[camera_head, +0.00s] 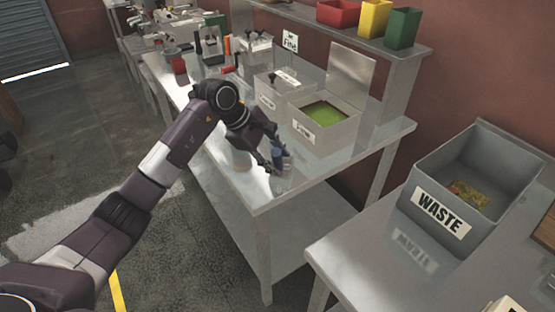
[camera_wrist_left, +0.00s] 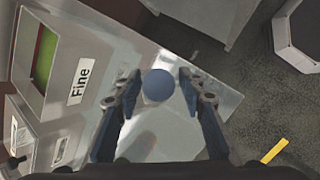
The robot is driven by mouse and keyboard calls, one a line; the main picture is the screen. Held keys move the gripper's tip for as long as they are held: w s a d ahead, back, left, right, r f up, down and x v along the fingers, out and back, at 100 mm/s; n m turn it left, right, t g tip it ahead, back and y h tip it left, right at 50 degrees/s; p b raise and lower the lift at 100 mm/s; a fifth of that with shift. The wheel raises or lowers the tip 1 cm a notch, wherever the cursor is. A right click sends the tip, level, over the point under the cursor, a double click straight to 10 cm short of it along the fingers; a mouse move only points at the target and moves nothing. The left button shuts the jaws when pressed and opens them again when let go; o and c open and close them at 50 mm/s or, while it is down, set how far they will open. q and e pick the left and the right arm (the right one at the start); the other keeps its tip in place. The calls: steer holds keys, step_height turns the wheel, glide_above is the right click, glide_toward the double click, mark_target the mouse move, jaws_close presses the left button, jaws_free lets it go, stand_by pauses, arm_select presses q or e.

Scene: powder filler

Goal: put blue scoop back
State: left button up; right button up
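The blue scoop (camera_head: 278,158) is upright at the near end of the steel table. In the left wrist view its round blue end (camera_wrist_left: 158,85) shows end-on between my fingertips. The rest of it is hidden below that end. My left gripper (camera_head: 270,152) is around the scoop, with a finger on each side. In the left wrist view the gripper (camera_wrist_left: 160,80) is open, and a narrow gap shows beside the blue end. My right gripper is in neither view.
An open bin (camera_head: 351,133) with green powder stands just behind the scoop; its label reads Fine in the wrist view (camera_wrist_left: 80,80). A lidded bin (camera_head: 268,97) stands beside it. A grey WASTE bin (camera_head: 412,200) is on the right table. The table's front edge is close.

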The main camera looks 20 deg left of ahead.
arm_select(q)
steer(key=b+v, duration=0.2)
steer(key=v, duration=0.9)
steer(key=shift+a+r+b, duration=0.2)
steer(key=shift+r+b, duration=0.15)
steer(key=shift+s+a, duration=0.1)
